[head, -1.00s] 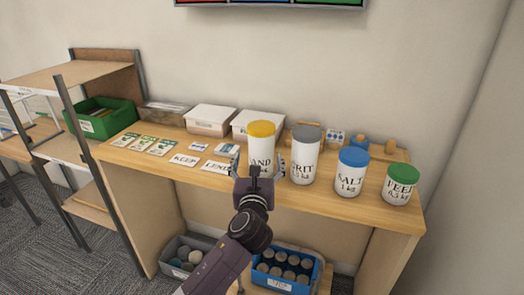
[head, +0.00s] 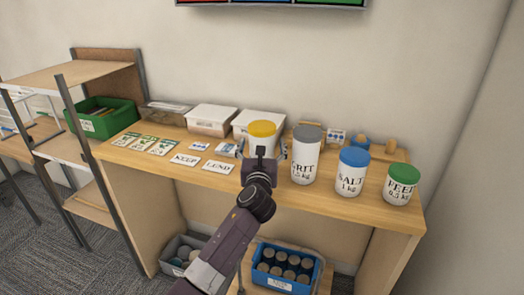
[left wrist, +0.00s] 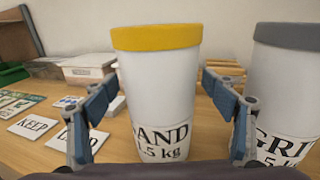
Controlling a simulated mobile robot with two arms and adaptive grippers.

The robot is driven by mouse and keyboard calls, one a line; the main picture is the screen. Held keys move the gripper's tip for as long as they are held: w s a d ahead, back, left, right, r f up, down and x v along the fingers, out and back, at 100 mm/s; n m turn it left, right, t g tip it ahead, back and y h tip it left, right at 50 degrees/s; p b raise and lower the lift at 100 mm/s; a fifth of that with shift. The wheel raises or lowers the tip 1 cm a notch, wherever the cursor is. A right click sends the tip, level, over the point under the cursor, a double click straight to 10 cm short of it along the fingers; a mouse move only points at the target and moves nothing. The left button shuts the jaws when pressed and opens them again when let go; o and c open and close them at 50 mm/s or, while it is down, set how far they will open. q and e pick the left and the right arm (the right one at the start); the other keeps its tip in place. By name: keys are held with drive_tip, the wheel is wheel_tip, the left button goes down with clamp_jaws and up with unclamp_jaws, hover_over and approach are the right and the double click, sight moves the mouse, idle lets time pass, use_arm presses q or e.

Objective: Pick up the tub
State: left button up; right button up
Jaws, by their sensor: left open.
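The tub with the yellow lid (head: 262,129) is white, upright on the wooden bench, and labelled "SAND"; its label is mostly hidden behind my gripper in the head view. In the left wrist view the tub (left wrist: 158,85) fills the middle, its label reading "1.5 kg". My left gripper (head: 262,148) is open around the tub, one finger on each side. My right gripper is not in view.
A grey-lidded GRIT tub (head: 306,155) stands close on the right, then a blue-lidded SALT tub (head: 351,172) and a green-lidded tub (head: 400,184). Cards (head: 185,160) lie to the left. White boxes (head: 212,119) stand behind. A blue crate (head: 283,285) sits below.

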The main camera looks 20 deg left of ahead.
use_arm(q)
drive_tip(key=c, duration=2)
drive_tip(key=shift+r, duration=0.4)
clamp_jaws()
drive_tip(key=shift+f, duration=0.1)
drive_tip(key=shift+w, duration=0.1)
